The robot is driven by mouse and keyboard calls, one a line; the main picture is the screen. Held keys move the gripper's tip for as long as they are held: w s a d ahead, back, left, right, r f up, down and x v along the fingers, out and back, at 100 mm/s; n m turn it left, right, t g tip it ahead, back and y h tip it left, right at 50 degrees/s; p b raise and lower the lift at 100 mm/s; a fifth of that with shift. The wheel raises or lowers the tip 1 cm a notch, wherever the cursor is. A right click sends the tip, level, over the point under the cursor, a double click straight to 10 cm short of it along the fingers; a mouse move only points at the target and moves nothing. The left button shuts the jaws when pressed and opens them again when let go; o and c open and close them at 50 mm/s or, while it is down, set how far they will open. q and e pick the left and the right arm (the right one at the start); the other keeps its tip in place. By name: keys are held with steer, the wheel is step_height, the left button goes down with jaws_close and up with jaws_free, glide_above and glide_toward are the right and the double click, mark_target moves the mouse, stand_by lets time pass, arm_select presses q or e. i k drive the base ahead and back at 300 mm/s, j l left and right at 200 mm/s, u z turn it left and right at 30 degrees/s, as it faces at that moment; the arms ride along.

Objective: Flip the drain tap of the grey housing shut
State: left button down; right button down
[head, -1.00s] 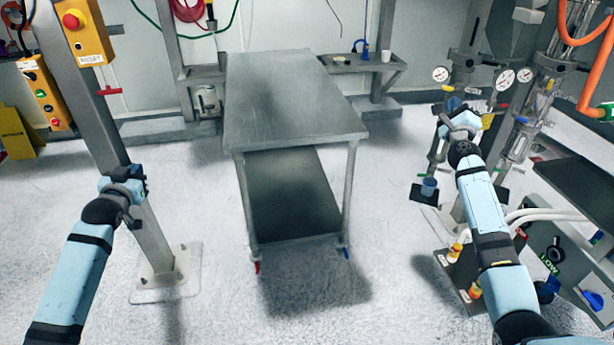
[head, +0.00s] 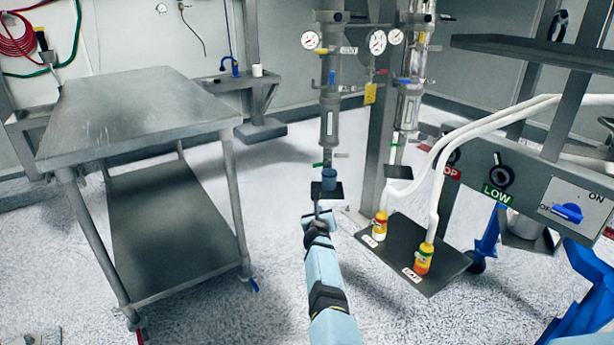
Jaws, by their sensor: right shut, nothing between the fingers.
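The grey housing (head: 328,128) is an upright cylinder on a post, left of a clearer second housing (head: 409,105). A small green-tipped drain tap (head: 318,165) shows at its lower end; it is too small to tell how its lever is set. A blue cup (head: 328,178) stands on a small dark shelf (head: 334,196) under the tap. My right gripper (head: 318,214) is shut and empty, just below the cup in the picture and apart from the tap. Its fingers are small and partly hidden by my wrist. My left gripper is out of view.
A steel table (head: 140,105) stands at the left. Pressure gauges (head: 377,41) sit above by the housings. A panel with a blue switch (head: 568,212) is at the right. Floor between is clear.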

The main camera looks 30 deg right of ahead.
mark_target(319, 165)
steer(key=i+l, duration=0.6)
steer(key=i, duration=0.25)
steer(key=k, duration=0.15)
